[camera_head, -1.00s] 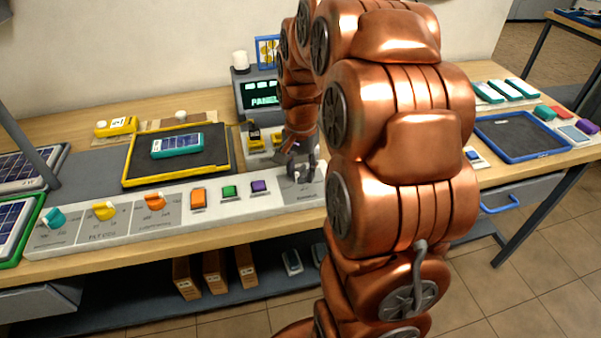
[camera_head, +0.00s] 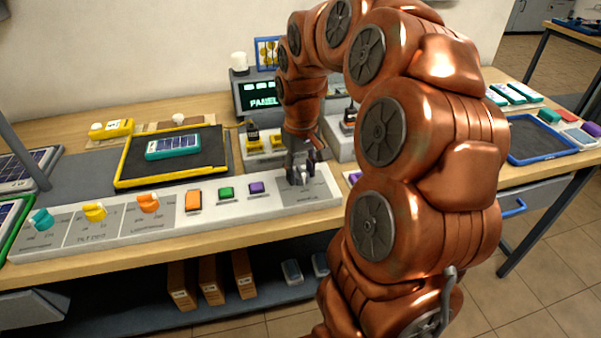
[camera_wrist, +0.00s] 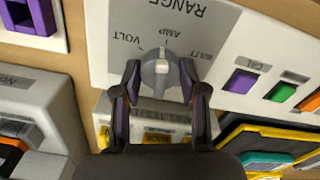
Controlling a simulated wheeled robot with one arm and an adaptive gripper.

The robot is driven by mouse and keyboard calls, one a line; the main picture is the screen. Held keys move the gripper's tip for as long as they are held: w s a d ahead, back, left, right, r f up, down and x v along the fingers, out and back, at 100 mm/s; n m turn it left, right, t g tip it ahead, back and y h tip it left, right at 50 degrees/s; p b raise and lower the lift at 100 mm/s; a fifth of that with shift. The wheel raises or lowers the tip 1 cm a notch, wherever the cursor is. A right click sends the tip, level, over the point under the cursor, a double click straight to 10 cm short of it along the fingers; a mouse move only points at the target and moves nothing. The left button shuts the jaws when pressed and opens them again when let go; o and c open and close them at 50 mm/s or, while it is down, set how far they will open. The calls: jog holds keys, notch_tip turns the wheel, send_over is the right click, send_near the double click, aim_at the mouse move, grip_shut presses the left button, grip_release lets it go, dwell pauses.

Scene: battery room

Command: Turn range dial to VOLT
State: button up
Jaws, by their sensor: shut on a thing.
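The range dial (camera_wrist: 161,68) is a small pale grey knob on a panel plate with the word RANGE, seen upside down in the wrist view. VOLT stands to its upper left, AMP just above it and BATT to its right. The knob's ridge runs up and down in the wrist view, its upper end close to AMP. My gripper (camera_wrist: 161,78) is shut on the dial, one dark finger on each side. In the head view my gripper (camera_head: 301,178) is at the right end of the long grey panel (camera_head: 230,210) and mostly hides the dial.
Orange, green and purple buttons (camera_head: 256,187) sit left of the dial, then orange, yellow and teal knobs (camera_head: 41,219). Behind are a yellow-rimmed tray (camera_head: 122,172) with a teal meter (camera_head: 173,146) and a PANEL display (camera_head: 260,96).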

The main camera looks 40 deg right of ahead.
aim_at(301, 169)
jog(key=n, duration=0.5)
jog(key=shift+n, duration=2.5)
jog(key=o, duration=1.1)
jog(key=shift+o, duration=0.2)
jog(key=shift+r, duration=0.1)
notch_tip(301, 169, up, 12)
